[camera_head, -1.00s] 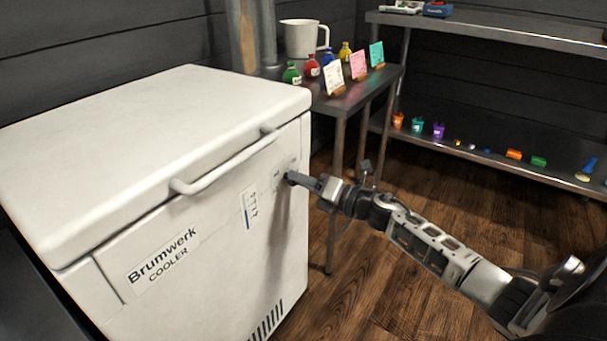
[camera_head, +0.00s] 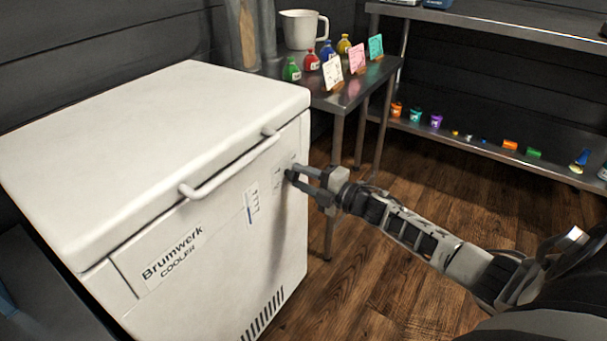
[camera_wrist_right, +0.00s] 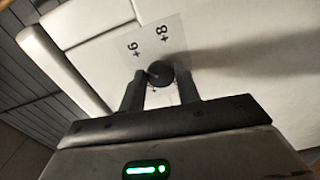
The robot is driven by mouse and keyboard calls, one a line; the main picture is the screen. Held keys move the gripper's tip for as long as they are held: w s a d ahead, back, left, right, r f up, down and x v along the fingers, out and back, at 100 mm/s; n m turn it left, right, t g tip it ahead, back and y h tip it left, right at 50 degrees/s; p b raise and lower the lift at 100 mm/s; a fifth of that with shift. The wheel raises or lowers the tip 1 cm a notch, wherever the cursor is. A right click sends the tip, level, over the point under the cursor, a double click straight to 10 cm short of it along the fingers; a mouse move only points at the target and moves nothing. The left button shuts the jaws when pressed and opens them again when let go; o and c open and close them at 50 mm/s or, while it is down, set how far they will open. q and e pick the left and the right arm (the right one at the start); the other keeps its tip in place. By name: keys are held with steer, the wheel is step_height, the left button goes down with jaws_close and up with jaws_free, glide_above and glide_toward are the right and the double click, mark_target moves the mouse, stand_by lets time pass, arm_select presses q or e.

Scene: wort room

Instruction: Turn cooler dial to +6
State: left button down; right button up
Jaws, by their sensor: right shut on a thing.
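The white cooler (camera_head: 170,130) with a "Brumwerk COOLER" label fills the left of the head view. Its small black dial (camera_wrist_right: 160,72) is on a pale scale plate (camera_wrist_right: 160,40), seen upside down in the right wrist view. Marks reading +6 and +8 show on the plate; a further mark is partly hidden by the gripper. Which mark the dial points to I cannot tell. My right gripper (camera_head: 300,180) reaches the cooler's front from the right, its two fingers shut on the dial, one on each side. My left gripper is not in view.
The cooler's lid handle (camera_head: 232,165) sticks out above and left of the dial. A level strip (camera_head: 251,205) is on the front. A metal table (camera_head: 350,90) with bottles, cards and a jug stands behind. Metal shelves (camera_head: 490,155) stand at the back right. Wooden floor is open.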

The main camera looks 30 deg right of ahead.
steer(key=shift+m, duration=0.3)
stand_by(0.4)
steer(key=o, duration=0.9)
steer(key=shift+o, duration=0.2)
steer(key=shift+s, duration=0.1)
